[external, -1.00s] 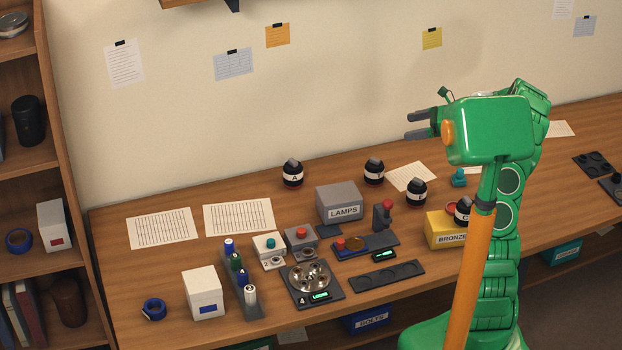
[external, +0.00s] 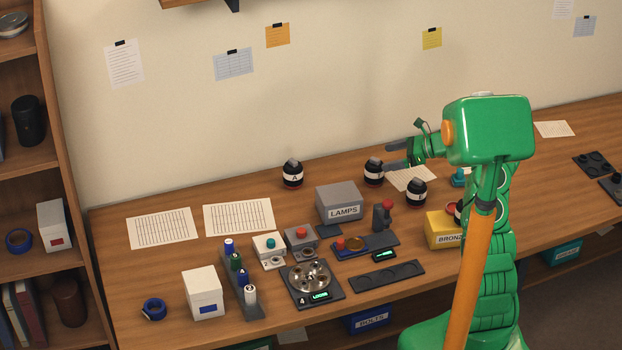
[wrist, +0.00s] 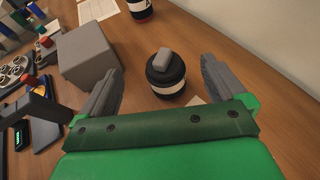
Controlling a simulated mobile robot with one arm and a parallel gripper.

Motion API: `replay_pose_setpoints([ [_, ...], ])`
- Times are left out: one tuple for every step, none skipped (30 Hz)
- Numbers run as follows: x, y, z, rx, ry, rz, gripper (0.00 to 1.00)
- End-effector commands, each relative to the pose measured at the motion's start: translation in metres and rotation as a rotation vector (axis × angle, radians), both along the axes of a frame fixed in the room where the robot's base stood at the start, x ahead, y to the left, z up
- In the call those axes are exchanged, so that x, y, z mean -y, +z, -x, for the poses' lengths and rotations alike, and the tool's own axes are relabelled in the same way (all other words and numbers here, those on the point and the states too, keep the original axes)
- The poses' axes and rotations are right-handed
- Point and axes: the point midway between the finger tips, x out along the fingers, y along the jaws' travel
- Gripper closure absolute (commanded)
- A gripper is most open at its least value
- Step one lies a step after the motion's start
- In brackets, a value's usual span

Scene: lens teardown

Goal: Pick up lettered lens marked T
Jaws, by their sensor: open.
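A black lens with a white band (external: 374,172) stands upright on the bench near the wall, right of the LAMPS box. Its letter is hard to read now; a stroke like T or I showed earlier. My gripper (external: 391,158) is open and empty, close to this lens at its upper right. In the wrist view the lens (wrist: 165,75) lies ahead between my spread fingers (wrist: 160,85), apart from both, with no letter visible. Another banded lens (external: 416,191) stands nearer the front, its letter unclear. The lens marked A (external: 292,174) stands to the left.
The grey LAMPS box (external: 340,203) stands left of the lens. A small device with a red-topped lever (external: 383,215) is in front. The yellow BRONZE box (external: 441,231) is near my arm. Paper (external: 412,178) lies beside the lens. The bench between lens A and the lens ahead is clear.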

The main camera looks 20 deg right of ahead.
Motion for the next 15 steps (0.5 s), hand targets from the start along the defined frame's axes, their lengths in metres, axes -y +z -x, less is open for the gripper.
replay_pose_setpoints([
  [0.000,-0.010,0.000,-0.004,-0.001,-0.002,0.02],
  [0.000,-0.013,0.000,-0.002,-0.001,-0.001,0.02],
  [0.000,-0.016,0.000,-0.001,0.000,0.000,0.02],
  [0.000,-0.018,0.000,0.000,-0.001,0.000,0.02],
  [0.000,-0.020,0.000,0.000,-0.001,0.000,0.02],
  [-0.001,-0.021,-0.001,0.000,-0.001,0.000,0.02],
  [-0.002,-0.022,-0.002,0.001,-0.001,0.001,0.02],
  [-0.003,-0.023,-0.003,0.001,-0.001,0.001,0.02],
  [-0.006,-0.024,-0.004,0.001,-0.001,0.001,0.02],
  [-0.008,-0.025,-0.005,0.001,-0.001,0.001,0.02],
  [-0.010,-0.026,-0.007,0.001,-0.001,0.001,0.02],
  [-0.014,-0.028,-0.009,0.001,-0.001,0.001,0.02],
  [-0.016,-0.029,-0.010,0.002,0.000,0.001,0.02],
  [-0.018,-0.030,-0.011,0.002,0.001,0.001,0.02],
  [-0.021,-0.031,-0.013,0.002,0.000,0.001,0.02],
])
